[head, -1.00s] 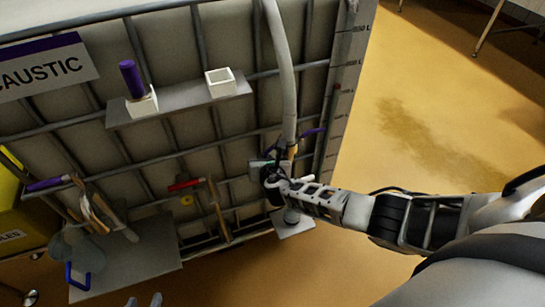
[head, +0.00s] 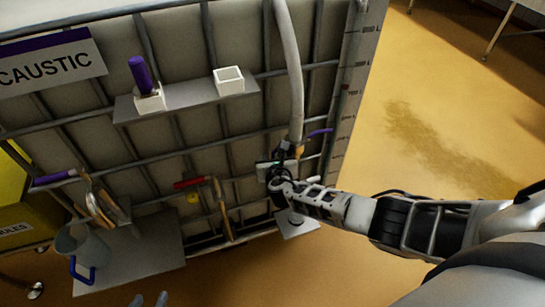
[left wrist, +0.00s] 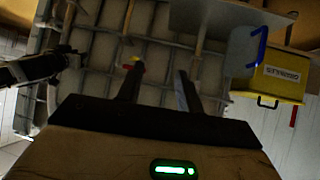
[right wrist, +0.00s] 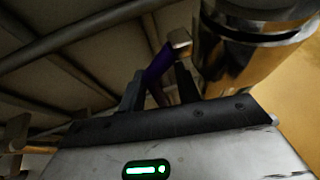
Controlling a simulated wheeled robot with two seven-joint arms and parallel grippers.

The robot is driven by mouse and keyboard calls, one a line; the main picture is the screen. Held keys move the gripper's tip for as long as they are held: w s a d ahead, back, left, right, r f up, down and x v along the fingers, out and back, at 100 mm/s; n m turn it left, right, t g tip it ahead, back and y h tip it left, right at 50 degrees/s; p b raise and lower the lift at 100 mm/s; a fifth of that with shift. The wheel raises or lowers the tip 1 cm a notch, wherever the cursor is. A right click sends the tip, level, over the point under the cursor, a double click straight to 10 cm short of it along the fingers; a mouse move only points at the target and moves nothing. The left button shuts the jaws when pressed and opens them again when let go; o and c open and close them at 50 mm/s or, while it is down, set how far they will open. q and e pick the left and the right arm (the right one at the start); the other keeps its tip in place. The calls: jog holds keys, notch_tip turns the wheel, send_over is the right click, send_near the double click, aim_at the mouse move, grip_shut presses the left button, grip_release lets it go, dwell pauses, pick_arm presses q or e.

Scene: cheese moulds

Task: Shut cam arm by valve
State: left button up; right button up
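A grey hose (head: 291,70) runs down the tank's front to a coupling (head: 297,151). One purple cam arm (head: 320,132) sticks out to the right of the coupling, slanting slightly up. My right gripper (head: 277,170) is at the coupling's lower left; its fingers are dark and hard to make out there. In the right wrist view, a purple arm (right wrist: 159,62) shows at its open fingers (right wrist: 158,85), beside a shiny metal fitting (right wrist: 255,55). Contact cannot be told. A red valve handle (head: 189,183) is left of the coupling. My left gripper (head: 149,300) is open and empty (left wrist: 158,85).
A shelf (head: 190,93) carries a purple-handled piece (head: 139,75) and a white square cup (head: 229,80). A lower shelf (head: 140,262) holds a jug with a blue handle (head: 82,272). A yellow bin (head: 22,215) stands left. Floor to the right is open.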

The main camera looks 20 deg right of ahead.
pick_arm(q)
jog(key=shift+w+r, duration=0.1)
jog(key=shift+w, duration=0.05)
